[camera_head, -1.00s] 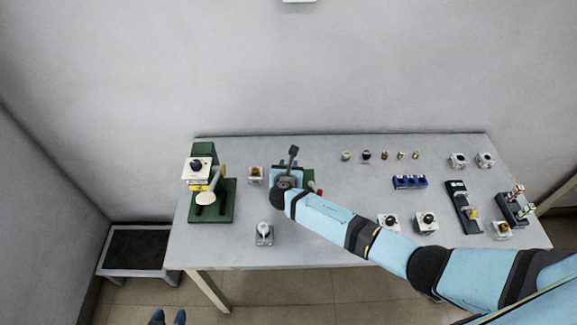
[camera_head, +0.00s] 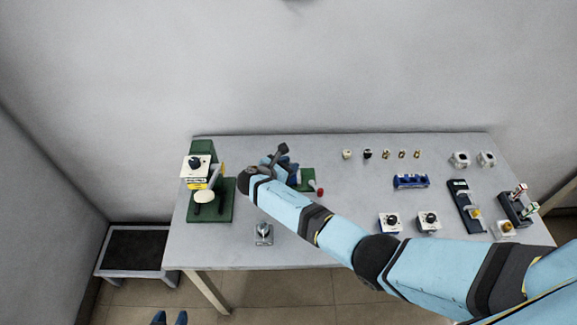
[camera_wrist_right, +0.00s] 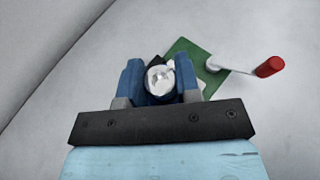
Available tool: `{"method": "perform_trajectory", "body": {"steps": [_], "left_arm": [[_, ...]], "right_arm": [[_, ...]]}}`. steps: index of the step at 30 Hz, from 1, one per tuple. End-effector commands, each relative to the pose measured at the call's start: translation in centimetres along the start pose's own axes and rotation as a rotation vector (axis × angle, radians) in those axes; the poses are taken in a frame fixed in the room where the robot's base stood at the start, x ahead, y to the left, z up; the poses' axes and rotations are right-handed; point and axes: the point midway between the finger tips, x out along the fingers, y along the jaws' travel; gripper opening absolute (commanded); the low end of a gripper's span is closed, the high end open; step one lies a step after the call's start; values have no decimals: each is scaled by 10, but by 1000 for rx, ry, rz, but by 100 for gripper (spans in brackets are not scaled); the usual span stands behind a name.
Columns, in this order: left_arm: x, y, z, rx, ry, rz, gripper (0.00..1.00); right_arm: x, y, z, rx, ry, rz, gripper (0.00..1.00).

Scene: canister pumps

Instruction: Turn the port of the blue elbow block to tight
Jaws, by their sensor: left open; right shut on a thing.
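My right gripper (camera_head: 291,168) is over the back left part of the table, left of a green plate. In the right wrist view its blue fingers (camera_wrist_right: 157,68) are shut on a small block with a round silvery face (camera_wrist_right: 160,79) and blue parts around it. This may be the blue elbow block; the fingers hide most of it, and I cannot read its port position. My left gripper (camera_head: 168,315) shows only as two separated blue fingertips at the bottom left edge, open and empty, away from the table.
The green plate (camera_head: 308,180) carries a crank with a red knob (camera_head: 320,191). A green pump stand (camera_head: 212,212) is at left. A grey block (camera_head: 264,232) stands in front of my forearm. Small fittings, a blue rack (camera_head: 411,181) and other devices fill the right side.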

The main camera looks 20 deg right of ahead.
Motion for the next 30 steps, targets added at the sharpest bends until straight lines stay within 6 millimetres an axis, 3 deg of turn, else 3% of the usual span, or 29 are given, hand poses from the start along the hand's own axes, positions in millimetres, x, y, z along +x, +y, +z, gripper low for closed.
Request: {"method": "perform_trajectory", "body": {"steps": [14,15,18,26,30], "left_arm": [[0,-1,0,1,2,-1,43],[0,-1,0,1,2,-1,43],[0,-1,0,2,2,-1,43],[0,-2,0,2,2,-2,43],[1,-2,1,2,1,-2,43]], "right_arm": [[0,0,0,7,0,-15,7],[0,0,0,6,0,-15,33],[0,0,0,6,0,-14,56],[0,0,0,6,0,-14,57],[-10,0,-1,6,1,-12,57]]}}
